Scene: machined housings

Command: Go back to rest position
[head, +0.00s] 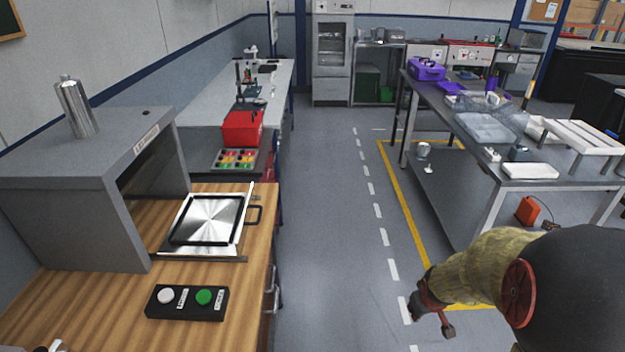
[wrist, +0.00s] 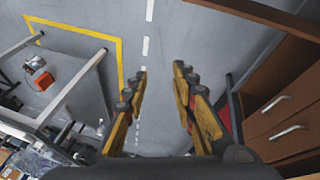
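My gripper (head: 430,312) is at the lower right of the head view, at the end of my arm with its yellowish sleeve. It hangs over the open floor between the wooden bench and the metal table. In the wrist view my gripper (wrist: 160,72) has its two yellow and black fingers apart, with only grey floor and a white dashed line between them. It holds nothing and touches nothing that I can see.
The wooden bench (head: 110,318) with a grey box housing (head: 75,220), metal plate fixture (head: 207,218) and button panel (head: 187,302) is at left. A cluttered metal table (head: 455,145) stands at right. Drawers (wrist: 290,110) show in the wrist view. The aisle floor (head: 325,230) is clear.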

